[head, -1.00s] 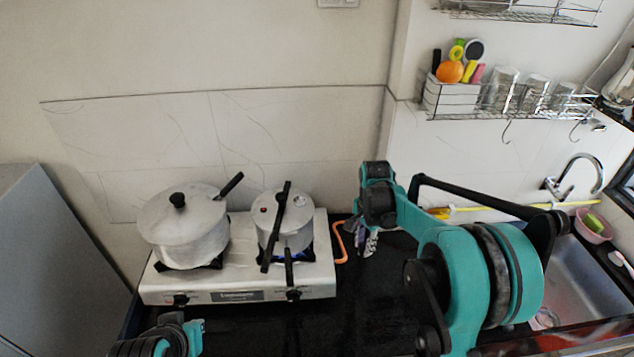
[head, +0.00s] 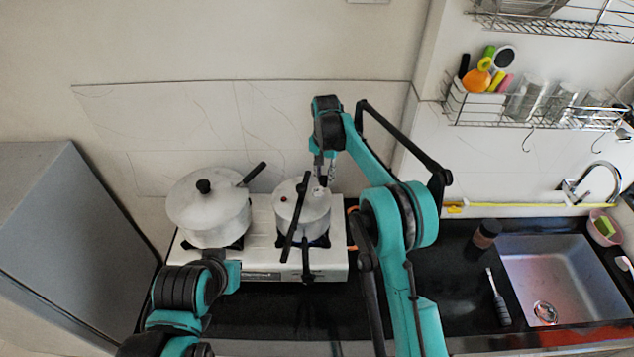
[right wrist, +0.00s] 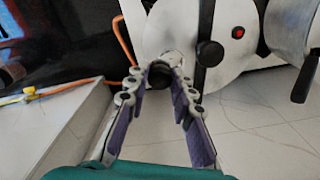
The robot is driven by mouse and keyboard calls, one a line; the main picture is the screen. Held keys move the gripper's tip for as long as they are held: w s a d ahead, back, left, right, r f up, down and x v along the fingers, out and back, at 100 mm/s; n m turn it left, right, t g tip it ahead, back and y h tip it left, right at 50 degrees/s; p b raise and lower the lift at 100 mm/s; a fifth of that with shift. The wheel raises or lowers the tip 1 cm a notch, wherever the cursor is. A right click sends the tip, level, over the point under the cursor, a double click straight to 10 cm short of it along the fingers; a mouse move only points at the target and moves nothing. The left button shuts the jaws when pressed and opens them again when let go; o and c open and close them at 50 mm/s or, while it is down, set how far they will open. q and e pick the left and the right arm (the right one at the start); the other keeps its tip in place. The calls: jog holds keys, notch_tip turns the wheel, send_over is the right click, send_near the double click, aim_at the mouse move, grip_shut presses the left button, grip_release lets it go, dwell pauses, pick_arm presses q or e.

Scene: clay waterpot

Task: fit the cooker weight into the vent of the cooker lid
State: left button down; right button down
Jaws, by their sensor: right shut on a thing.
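The pressure cooker (head: 315,218) stands on the right burner, its round lid (head: 288,194) on top with a long black handle across it. My right gripper (head: 324,178) is over the lid's right side, beside the handle. A silvery bit (right wrist: 173,58) shows at the tips, over the lid (right wrist: 184,22). I cannot tell whether it is the vent or part of the weight. My left arm is low at left; its fingers do not show.
A larger lidded pot (head: 208,215) stands on the left burner of the white stove (head: 262,262). A grey cabinet (head: 70,230) is at left. The sink (head: 560,280), a dark jar (head: 486,234) and a brush (head: 499,300) are at right. A wire rack hangs above.

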jog(key=shift+w+a+f, duration=0.7)
jog(key=shift+a+f, duration=0.05)
jog(key=shift+a, duration=0.1)
jog(key=shift+w+f, duration=0.15)
jog(key=shift+f, duration=0.1)
notch_tip(320, 180, down, 4)
jog(key=shift+r+p, duration=0.15)
jog(key=shift+p, duration=0.4)
jog(key=shift+a, duration=0.1)
jog(key=shift+f, duration=0.25)
jog(key=c, duration=1.3)
grip_release()
